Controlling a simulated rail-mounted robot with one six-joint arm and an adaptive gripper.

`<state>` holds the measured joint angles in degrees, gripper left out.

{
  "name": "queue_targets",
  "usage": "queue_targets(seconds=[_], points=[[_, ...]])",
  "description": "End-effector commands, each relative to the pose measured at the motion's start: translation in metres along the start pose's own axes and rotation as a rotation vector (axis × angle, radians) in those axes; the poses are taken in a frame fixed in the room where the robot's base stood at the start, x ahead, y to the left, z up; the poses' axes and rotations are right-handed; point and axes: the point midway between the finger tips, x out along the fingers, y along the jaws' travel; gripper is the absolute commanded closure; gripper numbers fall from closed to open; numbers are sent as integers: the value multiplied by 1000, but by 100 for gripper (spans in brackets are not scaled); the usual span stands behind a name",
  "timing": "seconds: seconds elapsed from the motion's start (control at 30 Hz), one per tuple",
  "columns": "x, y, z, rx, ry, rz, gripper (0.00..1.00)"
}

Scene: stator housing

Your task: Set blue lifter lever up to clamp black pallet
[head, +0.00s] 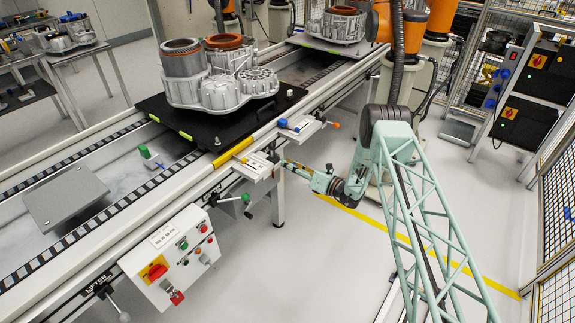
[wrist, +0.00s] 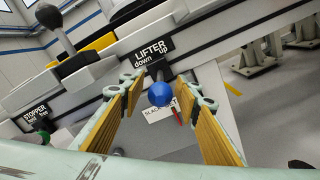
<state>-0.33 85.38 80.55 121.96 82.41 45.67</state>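The blue lifter lever's round knob (wrist: 160,94) shows in the wrist view, just below the LIFTER up/down label (wrist: 152,52). My gripper (wrist: 167,87) is open, with one yellow-padded finger on each side of the knob. I cannot tell whether either finger touches it. In the head view my gripper (head: 288,164) is at the conveyor's near side, below the yellow strip; the lever there is not clearly visible. The black pallet (head: 203,131) lies on the conveyor and carries a metal stator housing (head: 215,88).
A green-knobbed lever (head: 246,197) hangs under the rail to the left of my gripper. A white control box (head: 172,255) is at the lower left.

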Motion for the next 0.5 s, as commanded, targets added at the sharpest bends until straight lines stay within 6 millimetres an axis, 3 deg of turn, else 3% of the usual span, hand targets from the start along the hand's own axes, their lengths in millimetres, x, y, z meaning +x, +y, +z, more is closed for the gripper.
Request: queue_targets(seconds=[0.37,0.5], points=[[3,0,0,0,0,0,70],[3,0,0,0,0,0,82]])
